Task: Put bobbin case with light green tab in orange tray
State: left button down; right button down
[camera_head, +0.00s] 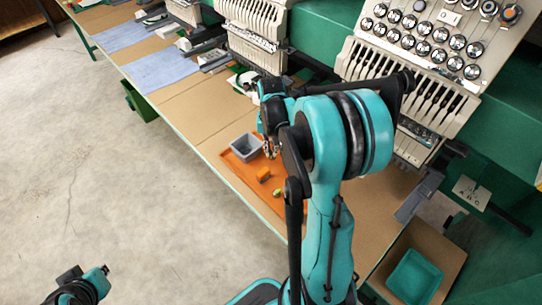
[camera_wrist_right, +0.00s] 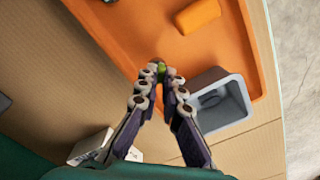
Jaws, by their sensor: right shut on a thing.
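The orange tray (camera_head: 240,163) lies on the table, and it fills the upper middle of the right wrist view (camera_wrist_right: 135,30). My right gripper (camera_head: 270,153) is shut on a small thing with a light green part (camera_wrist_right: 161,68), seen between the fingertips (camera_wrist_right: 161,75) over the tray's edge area. The fingers hide most of it. In the head view the held thing is hidden by my arm. A small yellow-green item (camera_head: 278,192) lies on the tray. My left gripper (camera_head: 82,288) is at the bottom left, over the floor; its fingers are not clear.
A grey bin (camera_head: 246,147) stands at the tray's edge, right of my fingers in the wrist view (camera_wrist_right: 225,105). An orange block (camera_head: 263,174) lies on the tray. A teal bin (camera_head: 413,277) is at lower right. Embroidery machines (camera_head: 262,30) line the table's back.

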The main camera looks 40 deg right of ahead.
aim_at(271, 153)
notch_tip(271, 153, down, 3)
jog(key=shift+r+b, duration=0.1)
jog(key=shift+b, duration=0.4)
jog(key=shift+r, duration=0.1)
jog(key=c, duration=1.7)
grip_release()
notch_tip(271, 153, up, 11)
jog(key=p, duration=0.5)
jog(key=s+a+r+n+t, duration=0.2)
jog(key=s+a+n+t, duration=0.1)
jog(key=a, duration=0.7)
jog(key=s+a+r+n+t, duration=0.2)
jog(key=s+a+n+t, duration=0.2)
jog(key=a, duration=0.6)
jog(key=shift+s+a+r+n, duration=0.2)
jog(key=shift+s+n, duration=0.3)
jog(key=shift+s, duration=0.75)
